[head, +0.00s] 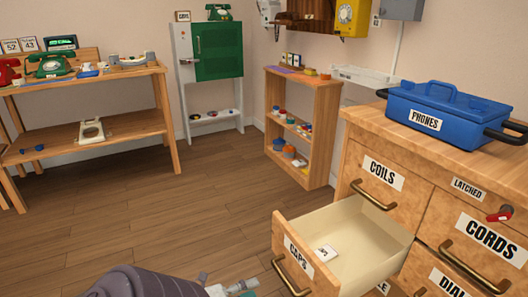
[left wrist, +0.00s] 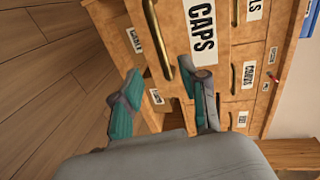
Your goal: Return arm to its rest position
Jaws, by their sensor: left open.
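My left gripper (head: 236,288) shows at the bottom edge of the head view, with only part of its fingers in frame. In the left wrist view my left gripper (left wrist: 162,82) has its two teal-padded fingers spread apart with nothing held between them. The CAPS drawer (head: 300,256) is pulled open in front of the gripper, and its brass handle (head: 290,278) is to the gripper's right in the head view. The CAPS drawer front (left wrist: 205,30) and its brass handle (left wrist: 157,40) lie beyond the fingers in the wrist view. My right gripper is out of view.
A small white labelled item (head: 326,253) lies in the open drawer. The COILS drawer (head: 382,180) and CORDS drawer (head: 485,240) look shut. A blue PHONES toolbox (head: 445,108) stands on the cabinet top. The wooden floor (head: 150,220) is clear to the left.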

